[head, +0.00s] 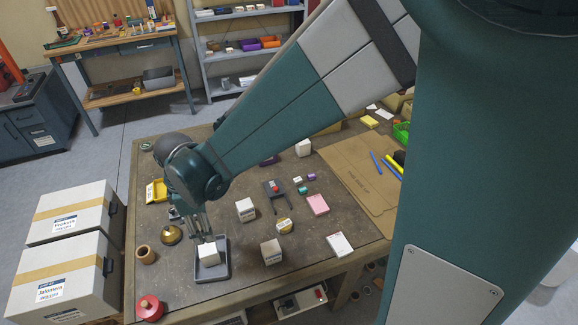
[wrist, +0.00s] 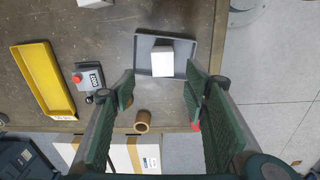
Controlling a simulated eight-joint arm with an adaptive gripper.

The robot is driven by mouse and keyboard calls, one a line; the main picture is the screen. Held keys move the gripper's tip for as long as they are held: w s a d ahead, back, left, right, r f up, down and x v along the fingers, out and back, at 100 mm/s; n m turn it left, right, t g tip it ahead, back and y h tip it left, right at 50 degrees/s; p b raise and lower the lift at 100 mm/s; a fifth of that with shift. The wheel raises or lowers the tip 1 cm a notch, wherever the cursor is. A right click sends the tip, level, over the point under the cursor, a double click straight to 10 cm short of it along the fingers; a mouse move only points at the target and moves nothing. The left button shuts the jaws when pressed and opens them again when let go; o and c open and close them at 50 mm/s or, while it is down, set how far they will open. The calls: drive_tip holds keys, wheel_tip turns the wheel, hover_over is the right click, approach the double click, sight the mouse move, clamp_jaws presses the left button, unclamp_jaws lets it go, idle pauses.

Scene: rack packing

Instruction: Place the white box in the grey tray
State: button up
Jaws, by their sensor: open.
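A white box (head: 209,253) sits inside the grey tray (head: 225,271) near the front edge of the table. My gripper (head: 202,231) hangs just behind and above the box. In the wrist view my gripper (wrist: 160,92) has its fingers wide apart with nothing between them, and the box shows beyond the fingertips. Their exact height above the box is unclear.
Other pale boxes stand nearby: one (head: 245,209) behind right, one (head: 271,252) to the right. A brass-coloured bell-like object (head: 171,235), a brown cup (head: 146,254) and a red round object (head: 150,307) are left of the tray. A yellow tray (wrist: 43,82) lies farther off.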

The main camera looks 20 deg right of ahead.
drive_tip(key=s+d+r+m+t, duration=0.3)
drive_tip(key=s+d+r+m, duration=0.2)
drive_tip(key=d, duration=0.9)
drive_tip(key=s+d+r+m+t, duration=0.3)
drive_tip(key=s+d+r+m, duration=0.2)
drive_tip(key=d+r+m, duration=0.7)
drive_tip(key=shift+s+d+r+t, duration=0.25)
drive_tip(key=shift+d+t, duration=0.15)
drive_tip(key=shift+d, duration=0.55)
